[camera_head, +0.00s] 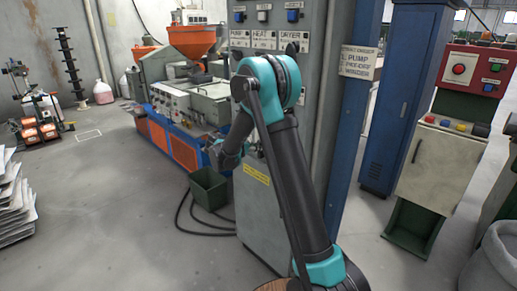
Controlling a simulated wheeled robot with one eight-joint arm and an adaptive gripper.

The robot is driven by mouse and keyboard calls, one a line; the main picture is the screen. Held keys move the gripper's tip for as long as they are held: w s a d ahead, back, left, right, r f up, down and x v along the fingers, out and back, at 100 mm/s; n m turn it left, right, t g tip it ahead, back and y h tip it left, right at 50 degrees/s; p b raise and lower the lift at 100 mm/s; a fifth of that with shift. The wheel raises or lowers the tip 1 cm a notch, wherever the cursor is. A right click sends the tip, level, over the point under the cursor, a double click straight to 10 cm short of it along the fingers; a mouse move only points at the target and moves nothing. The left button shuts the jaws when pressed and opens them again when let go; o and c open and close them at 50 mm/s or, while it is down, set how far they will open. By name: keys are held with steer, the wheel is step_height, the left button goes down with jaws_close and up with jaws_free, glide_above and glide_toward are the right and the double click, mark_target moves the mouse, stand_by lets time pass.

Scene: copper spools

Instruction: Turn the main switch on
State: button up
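A tall grey control cabinet (251,222) stands in the middle, partly behind my arm. Its upper panel has a row of small switches: one above a label that seems to read PUMP (239,15), one above HEAT (264,14) and one above DRYER (292,15). No switch marked as main is readable; part of the cabinet's front is hidden by my arm. My gripper (214,155) is at the cabinet's left edge, below the switch row and apart from it. It is small and dark here, so whether its fingers are open cannot be seen.
An orange-hopper machine (196,41) on a blue base stands behind left. A green bin (208,188) and black cables lie by the cabinet. A blue cabinet (399,95) and a red button panel (474,70) stand right.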

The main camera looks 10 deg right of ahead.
jaws_close()
steer(key=m+t, duration=0.1)
steer(key=m+t+y, duration=0.1)
steer(key=m, duration=0.1)
steer(key=shift+s+d+f, duration=0.1)
steer(key=shift+s+d, duration=0.05)
steer(key=shift+s, duration=0.1)
steer(key=shift+s+d+f+m+t+y, duration=0.2)
steer(key=shift+m+t, duration=0.75)
steer(key=shift+m, duration=0.8)
steer(key=shift+s+a+f+m+t, duration=0.1)
steer(key=shift+f+m+t, duration=0.15)
steer(key=shift+m+t, duration=1.05)
steer(key=shift+s+d+f+m+t+y, duration=0.2)
steer(key=shift+m+t, duration=0.35)
steer(key=shift+m, duration=1.6)
steer(key=shift+w+h, duration=0.1)
steer(key=shift+h, duration=0.2)
